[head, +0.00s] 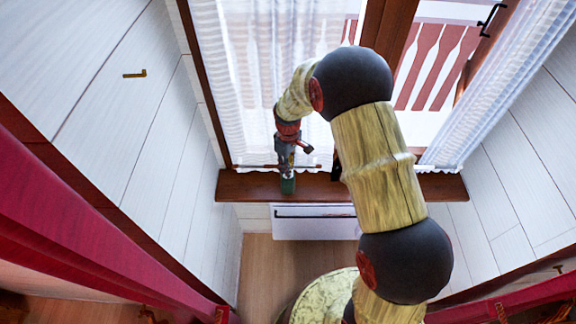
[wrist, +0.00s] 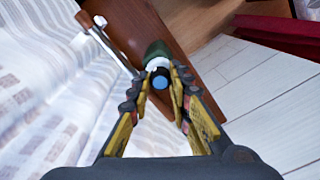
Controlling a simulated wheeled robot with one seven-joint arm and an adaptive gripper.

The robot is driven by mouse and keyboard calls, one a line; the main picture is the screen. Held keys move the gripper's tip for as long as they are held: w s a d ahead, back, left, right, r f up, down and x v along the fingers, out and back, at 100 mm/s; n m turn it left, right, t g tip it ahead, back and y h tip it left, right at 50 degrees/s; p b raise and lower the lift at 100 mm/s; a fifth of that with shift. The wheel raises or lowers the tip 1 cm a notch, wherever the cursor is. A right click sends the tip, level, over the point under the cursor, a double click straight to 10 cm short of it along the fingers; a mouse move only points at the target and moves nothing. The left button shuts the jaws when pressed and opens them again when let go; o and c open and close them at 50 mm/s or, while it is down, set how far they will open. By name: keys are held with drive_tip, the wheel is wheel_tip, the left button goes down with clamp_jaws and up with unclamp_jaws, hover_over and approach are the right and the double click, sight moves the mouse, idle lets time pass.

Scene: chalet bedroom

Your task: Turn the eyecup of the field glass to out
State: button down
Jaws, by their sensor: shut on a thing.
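The field glass (wrist: 157,50) stands upright on the wooden window sill. Its body is dark green, with a pale ring and a blue lens at the top end, facing the wrist camera. In the head view its green body (head: 288,186) shows below my gripper (head: 285,168). In the wrist view my gripper (wrist: 161,84) points down at it, with its fingers on both sides of the top end. The fingers are shut on the eyecup (wrist: 158,68). Markings on the eyecup are too small to read.
The sill (head: 400,187) runs below the window, with white lace curtains (head: 235,80) beside it. A thin rod with a pale end (wrist: 105,35) lies near the field glass. A dark object (head: 336,166) stands on the sill to the right, partly behind my arm. A white radiator (head: 310,226) is below.

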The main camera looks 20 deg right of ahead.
drive_tip(key=shift+n, duration=0.6)
drive_tip(key=c, duration=1.6)
unclamp_jaws()
wheel_tip(320, 180, up, 12)
